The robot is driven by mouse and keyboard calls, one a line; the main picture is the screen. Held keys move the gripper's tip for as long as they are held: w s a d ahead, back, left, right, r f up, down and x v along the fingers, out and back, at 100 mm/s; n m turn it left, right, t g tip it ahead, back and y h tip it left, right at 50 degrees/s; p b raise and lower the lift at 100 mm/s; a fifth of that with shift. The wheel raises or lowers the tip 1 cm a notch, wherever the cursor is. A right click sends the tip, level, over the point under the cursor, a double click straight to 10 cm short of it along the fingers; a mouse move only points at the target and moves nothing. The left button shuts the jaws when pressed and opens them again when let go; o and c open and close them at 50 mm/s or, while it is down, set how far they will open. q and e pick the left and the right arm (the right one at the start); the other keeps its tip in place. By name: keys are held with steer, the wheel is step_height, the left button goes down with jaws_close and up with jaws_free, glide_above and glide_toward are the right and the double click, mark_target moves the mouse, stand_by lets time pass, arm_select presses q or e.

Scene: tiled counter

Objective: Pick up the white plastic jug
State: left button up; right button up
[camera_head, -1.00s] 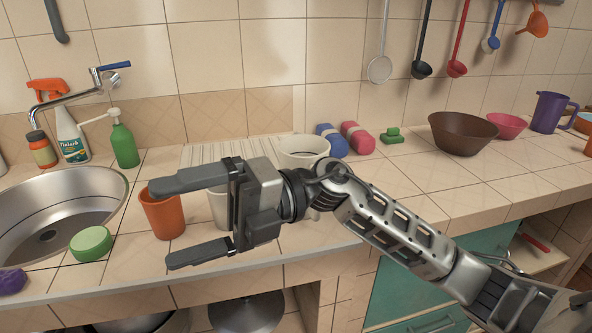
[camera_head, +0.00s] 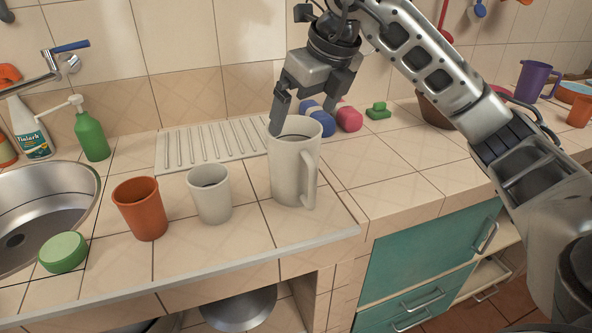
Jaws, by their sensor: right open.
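The white plastic jug (camera_head: 291,172) stands upright on the tiled counter, right of the middle, with its handle (camera_head: 311,174) on its right, near side. My right gripper (camera_head: 305,112) points down at the jug's top from above. It is open, with one finger at the left part of the rim and the other toward the back right, behind or over the mouth. I cannot tell whether the fingers touch the jug. My left gripper is not in view.
A white cup (camera_head: 210,194) and an orange cup (camera_head: 141,209) stand left of the jug. A drying rack (camera_head: 205,147) lies behind them. Blue and pink rolls (camera_head: 349,119) lie behind right.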

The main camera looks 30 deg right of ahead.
mark_target(295, 140)
steer(key=x, duration=0.8)
steer(key=shift+p, duration=0.4)
steer(key=c, duration=1.1)
steer(key=shift+c, duration=0.2)
